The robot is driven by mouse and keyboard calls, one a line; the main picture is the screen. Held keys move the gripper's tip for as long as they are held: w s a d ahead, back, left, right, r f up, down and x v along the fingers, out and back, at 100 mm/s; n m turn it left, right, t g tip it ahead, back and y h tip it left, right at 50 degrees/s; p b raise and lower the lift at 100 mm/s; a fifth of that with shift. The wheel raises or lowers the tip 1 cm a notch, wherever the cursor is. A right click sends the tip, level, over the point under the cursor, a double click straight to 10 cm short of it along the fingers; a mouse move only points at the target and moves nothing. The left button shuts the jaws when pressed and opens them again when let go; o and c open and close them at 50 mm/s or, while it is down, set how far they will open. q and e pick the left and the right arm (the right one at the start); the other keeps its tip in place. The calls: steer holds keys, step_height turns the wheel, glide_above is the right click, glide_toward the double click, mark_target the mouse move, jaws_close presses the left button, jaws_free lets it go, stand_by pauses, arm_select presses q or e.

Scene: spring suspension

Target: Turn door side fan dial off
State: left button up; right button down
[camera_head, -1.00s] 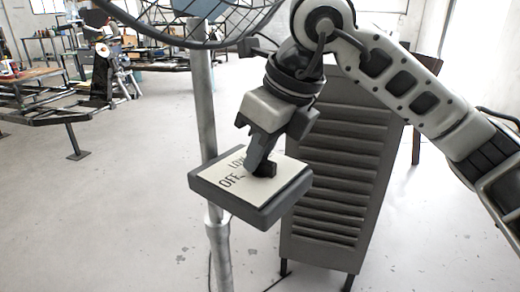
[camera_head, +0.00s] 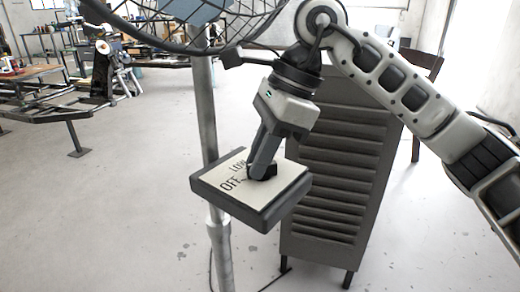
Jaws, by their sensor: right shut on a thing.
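The fan's control box (camera_head: 262,212) is a dark tray-like box with a light label plate on top, fixed by the fan's pole. The words LOW and OFF show on the left part of the plate. The black dial (camera_head: 262,171) sits in the middle of the plate, mostly hidden by my right gripper (camera_head: 260,166). My right gripper comes down from above and is shut on the dial. Where the dial's pointer faces is hard to tell; a small mark shows beside OFF. My left gripper is not in view.
The fan's wire cage (camera_head: 215,28) hangs above, on a grey metal pole (camera_head: 207,120) left of the box. A grey louvred panel (camera_head: 338,170) on legs stands close behind. Metal frames and benches (camera_head: 50,95) are at the far left. The floor at left is clear.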

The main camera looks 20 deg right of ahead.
steer(key=shift+n+g, duration=0.3)
steer(key=shift+n, duration=0.4)
steer(key=c, duration=1.4)
jaws_free()
steer(key=shift+c, duration=0.2)
steer(key=shift+d+r+p, duration=0.1)
steer(key=shift+r+p, duration=0.15)
steer(key=shift+p, duration=0.05)
steer(key=w+d, duration=0.1)
steer(key=d, duration=1.1)
steer(key=shift+w+d+r, duration=0.15)
steer(key=shift+r, duration=0.15)
